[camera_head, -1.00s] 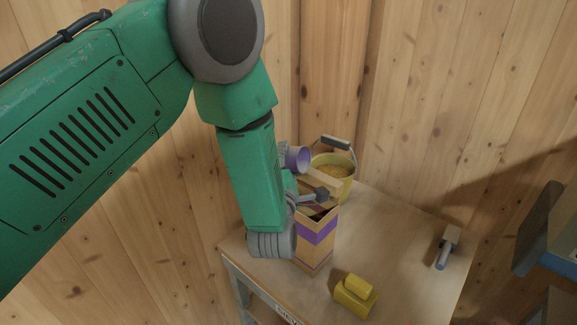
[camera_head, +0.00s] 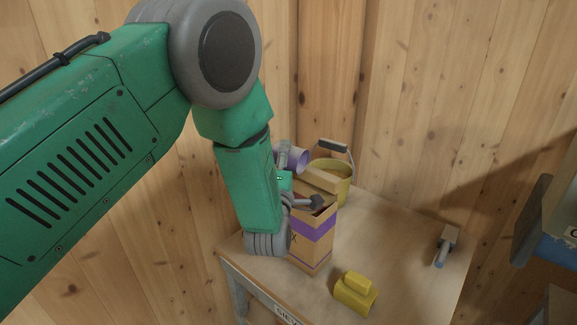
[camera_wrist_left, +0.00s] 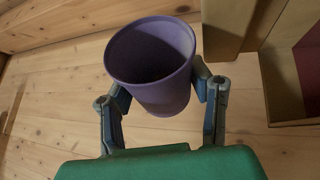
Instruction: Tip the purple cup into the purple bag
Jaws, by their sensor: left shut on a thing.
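The purple cup (camera_head: 301,160) is held tilted at the back left of the bag's top, partly hidden by my left gripper (camera_head: 296,176). In the left wrist view, the fingers of my left gripper (camera_wrist_left: 162,92) are shut on both sides of the purple cup (camera_wrist_left: 160,85). Its inside looks dark, and I cannot make out any contents. The purple bag (camera_head: 314,252) is a tall brown bag with a purple band, standing upright on the table with its top open. The bag's edge (camera_wrist_left: 270,88) shows at the right of the left wrist view, beside the cup. My right gripper is out of view.
A yellow bucket (camera_head: 342,187) with a grey-gripped handle stands behind the bag. A yellow object (camera_head: 354,294) lies at the table's front. A blue-handled tool (camera_head: 443,252) lies at the right. The table (camera_head: 390,235) is clear between them. A wooden wall stands behind.

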